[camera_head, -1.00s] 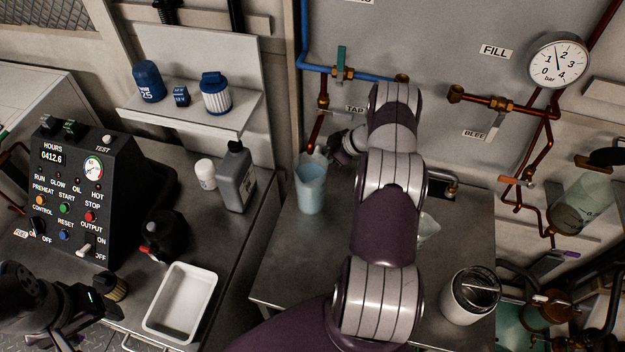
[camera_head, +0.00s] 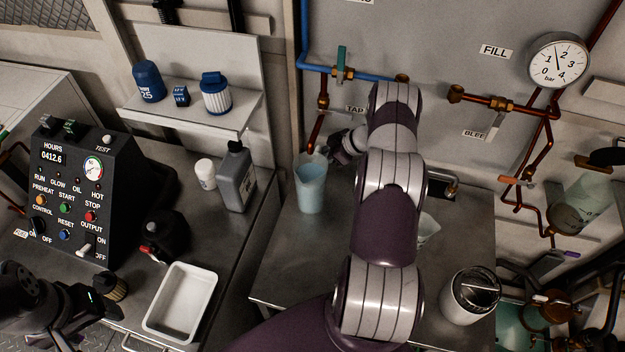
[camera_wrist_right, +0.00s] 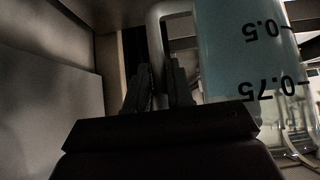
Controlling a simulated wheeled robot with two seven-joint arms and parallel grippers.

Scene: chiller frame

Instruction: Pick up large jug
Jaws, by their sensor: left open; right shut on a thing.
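The large jug (camera_head: 311,188), clear with pale blue liquid, stands upright on the metal bench below the tap pipe in the head view. In the right wrist view its body (camera_wrist_right: 238,55) shows 0.5 and 0.75 marks, upside down, and its pale handle (camera_wrist_right: 157,22) runs between the fingers. My right gripper (camera_head: 337,150) is at the jug's right side, partly hidden by my arm. The right wrist view shows its fingers (camera_wrist_right: 158,85) shut on the handle. My left gripper (camera_head: 110,303) is open at the lower left, away from the jug.
A smaller clear jug (camera_head: 428,229) is partly hidden behind my right arm. A lidded container (camera_head: 468,296) stands at the bench's right front. A white tray (camera_head: 181,303), grey bottle (camera_head: 236,180) and control box (camera_head: 75,195) are left. Copper pipes (camera_head: 318,128) hang close above the jug.

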